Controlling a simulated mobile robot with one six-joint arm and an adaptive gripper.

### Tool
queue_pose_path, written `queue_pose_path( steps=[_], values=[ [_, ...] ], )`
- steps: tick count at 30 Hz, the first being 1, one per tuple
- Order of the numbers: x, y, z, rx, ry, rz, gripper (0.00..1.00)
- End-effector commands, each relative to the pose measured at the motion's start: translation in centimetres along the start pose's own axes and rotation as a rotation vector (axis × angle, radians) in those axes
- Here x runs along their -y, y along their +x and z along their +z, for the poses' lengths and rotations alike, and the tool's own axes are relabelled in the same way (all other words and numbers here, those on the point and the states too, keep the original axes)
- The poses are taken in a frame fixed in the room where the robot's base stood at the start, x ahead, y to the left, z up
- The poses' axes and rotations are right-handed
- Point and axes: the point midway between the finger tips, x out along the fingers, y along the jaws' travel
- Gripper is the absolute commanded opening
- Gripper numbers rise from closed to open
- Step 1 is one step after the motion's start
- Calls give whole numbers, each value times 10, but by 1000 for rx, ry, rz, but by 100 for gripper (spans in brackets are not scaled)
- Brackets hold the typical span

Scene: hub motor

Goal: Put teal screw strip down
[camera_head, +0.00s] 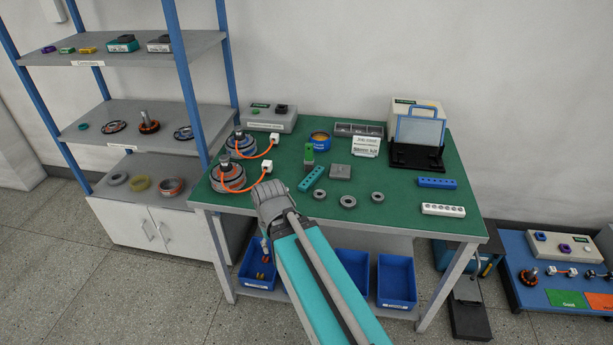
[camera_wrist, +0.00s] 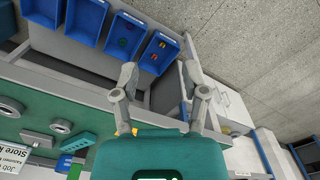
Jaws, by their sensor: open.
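The teal screw strip (camera_head: 311,179) lies flat on the green table top, near the middle, left of the grey block. In the wrist view a teal strip (camera_wrist: 78,142) lies on the green surface at the lower left. My gripper (camera_wrist: 160,78) is open, its two fingers spread with nothing between them. It is apart from the strip, at the table's front edge with floor and bins in its view. In the head view my arm hides the fingertips.
On the green table (camera_head: 400,205) stand a blue strip (camera_head: 437,183), a white strip (camera_head: 443,209), grey rings (camera_head: 348,201), a green block (camera_head: 309,154) and two motors with orange cables (camera_head: 228,177). Blue bins (camera_head: 397,282) sit below. A shelf rack (camera_head: 150,110) stands left.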

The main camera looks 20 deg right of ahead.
Motion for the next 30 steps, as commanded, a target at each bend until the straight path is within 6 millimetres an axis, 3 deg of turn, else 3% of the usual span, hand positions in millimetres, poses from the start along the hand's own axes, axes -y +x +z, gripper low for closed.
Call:
queue_pose_path(
  steps=[20, 27, 30],
  values=[
    [0, 0, 0, 0, 0, 0, 57],
    [-2, 0, -5, -2, -25, 12, 98],
    [-7, -1, -13, -6, -76, 34, 100]
  ],
)
